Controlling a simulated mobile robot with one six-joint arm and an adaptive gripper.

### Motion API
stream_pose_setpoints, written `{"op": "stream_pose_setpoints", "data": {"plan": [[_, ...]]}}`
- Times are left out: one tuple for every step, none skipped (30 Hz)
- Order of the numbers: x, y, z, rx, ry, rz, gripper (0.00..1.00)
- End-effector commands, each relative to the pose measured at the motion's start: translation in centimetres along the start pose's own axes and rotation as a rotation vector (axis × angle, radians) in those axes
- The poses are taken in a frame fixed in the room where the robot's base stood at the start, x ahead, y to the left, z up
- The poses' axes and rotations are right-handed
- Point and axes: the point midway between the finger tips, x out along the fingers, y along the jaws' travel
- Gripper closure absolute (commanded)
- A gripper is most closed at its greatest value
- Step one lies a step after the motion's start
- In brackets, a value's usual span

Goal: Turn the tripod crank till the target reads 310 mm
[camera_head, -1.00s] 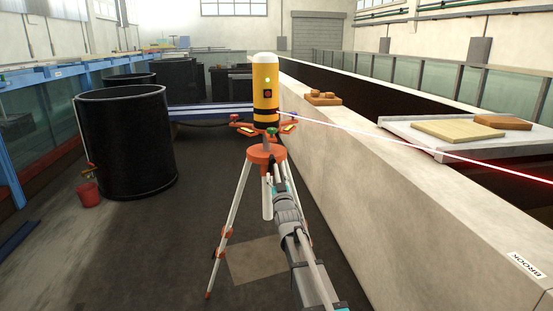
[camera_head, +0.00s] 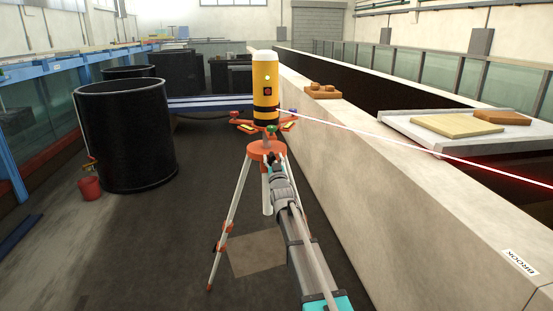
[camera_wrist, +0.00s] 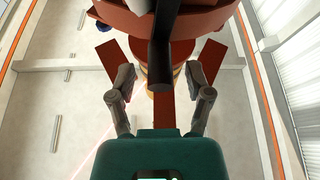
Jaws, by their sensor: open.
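The yellow laser unit (camera_head: 265,85) with a white cap and black bands stands upright on the tripod. The tripod's round orange head (camera_head: 267,150) sits on pale legs (camera_head: 232,210). A thin red beam leaves the unit to the right. My gripper (camera_head: 270,163) is just below the tripod head, partly hidden by my wrist. In the wrist view my gripper (camera_wrist: 160,80) has its two fingers apart, pointing up under the orange head (camera_wrist: 190,20). A dark upright bar (camera_wrist: 163,45) shows between them; I cannot tell whether it is the crank. No target reading is legible.
A long pale wall (camera_head: 400,190) runs close along the right. A slab with flat boards (camera_head: 457,125) lies across it. A black barrel (camera_head: 127,135) and a red bucket (camera_head: 90,188) stand left. The floor between barrel and tripod is clear.

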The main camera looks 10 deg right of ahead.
Motion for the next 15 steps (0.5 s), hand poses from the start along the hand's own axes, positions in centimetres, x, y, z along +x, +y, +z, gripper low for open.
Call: {"op": "stream_pose_setpoints", "data": {"plan": [[-0.01, -0.01, 0.00, 0.000, 0.000, 0.000, 0.40], [-0.01, -0.01, 0.00, 0.000, 0.000, 0.000, 0.46], [-0.01, -0.01, 0.00, 0.000, 0.000, 0.000, 0.53], [-0.01, -0.01, 0.00, 0.000, 0.000, 0.000, 0.59], [-0.01, -0.01, 0.00, 0.000, 0.000, 0.000, 0.65], [-0.01, -0.01, 0.00, 0.000, 0.000, 0.000, 0.72], [-0.01, -0.01, -0.01, 0.000, 0.000, 0.000, 0.78], [-0.01, -0.01, -0.01, 0.000, 0.000, 0.000, 0.83], [-0.01, 0.00, 0.00, 0.000, 0.000, 0.000, 0.91], [-0.01, 0.00, 0.00, 0.000, 0.000, 0.000, 0.96], [-0.01, 0.00, -0.01, 0.000, 0.000, 0.000, 1.00], [-0.01, 0.00, -0.01, 0.000, 0.000, 0.000, 1.00], [-0.01, 0.00, -0.01, 0.000, 0.000, 0.000, 1.00], [0.00, 0.00, 0.00, 0.000, 0.000, 0.000, 1.00], [0.00, 0.00, -0.01, 0.000, 0.000, 0.000, 1.00]]}}
